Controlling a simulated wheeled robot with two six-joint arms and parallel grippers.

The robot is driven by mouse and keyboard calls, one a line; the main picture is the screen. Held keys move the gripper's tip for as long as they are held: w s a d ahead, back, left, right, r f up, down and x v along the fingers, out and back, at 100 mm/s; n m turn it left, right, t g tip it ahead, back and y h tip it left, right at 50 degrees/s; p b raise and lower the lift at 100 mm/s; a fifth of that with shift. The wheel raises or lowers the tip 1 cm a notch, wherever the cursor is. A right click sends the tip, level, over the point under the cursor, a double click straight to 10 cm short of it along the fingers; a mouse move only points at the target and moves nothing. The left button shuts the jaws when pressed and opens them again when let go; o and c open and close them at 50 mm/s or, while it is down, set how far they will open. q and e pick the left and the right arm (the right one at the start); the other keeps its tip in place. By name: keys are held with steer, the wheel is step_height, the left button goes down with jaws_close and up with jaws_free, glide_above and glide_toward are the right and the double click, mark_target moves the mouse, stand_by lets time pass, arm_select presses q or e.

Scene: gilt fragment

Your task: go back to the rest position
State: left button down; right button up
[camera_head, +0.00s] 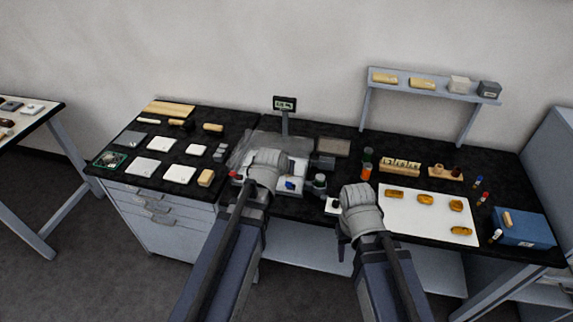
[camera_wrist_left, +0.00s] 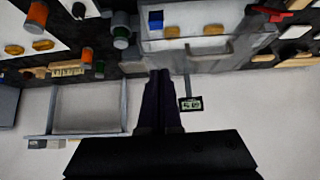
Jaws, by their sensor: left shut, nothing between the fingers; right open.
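My left gripper (camera_wrist_left: 158,80) shows in the left wrist view with its dark fingers together and nothing between them. In the head view my left arm's wrist covers part of the middle of the black bench (camera_head: 335,133), over a clear-walled tray, and its fingertips are hidden. My right gripper (camera_head: 350,205) is open, over the bench's front edge left of a white mat (camera_head: 402,222). Its fingertips are mostly hidden by the wrist, and nothing shows held in it.
Amber-coloured pieces lie on the white mat. An orange bottle (camera_head: 366,172) and a dark jar (camera_head: 319,183) stand close to my wrists. A small display (camera_head: 285,104) stands on a post behind. A blue box (camera_head: 524,229) sits at the right end, and a raised shelf (camera_head: 432,86) stands behind.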

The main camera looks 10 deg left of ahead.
arm_select(q)
steer(key=s+d+f+m+g+b, duration=0.1)
steer(key=s+d+f+g, duration=0.2)
steer(key=s, duration=0.4)
steer(key=s+d+f+m+g+y+b, duration=0.1)
steer(key=s+d+f+g+b, duration=0.1)
steer(key=s, duration=0.5)
steer(key=s+d+f+m+g+b, duration=0.1)
steer(key=s+d+f+g+b, duration=0.1)
steer(key=s+d+f, duration=0.4)
steer(key=shift+s+m+g, duration=0.4)
steer(key=shift+s+g, duration=0.5)
steer(key=shift+d, duration=0.1)
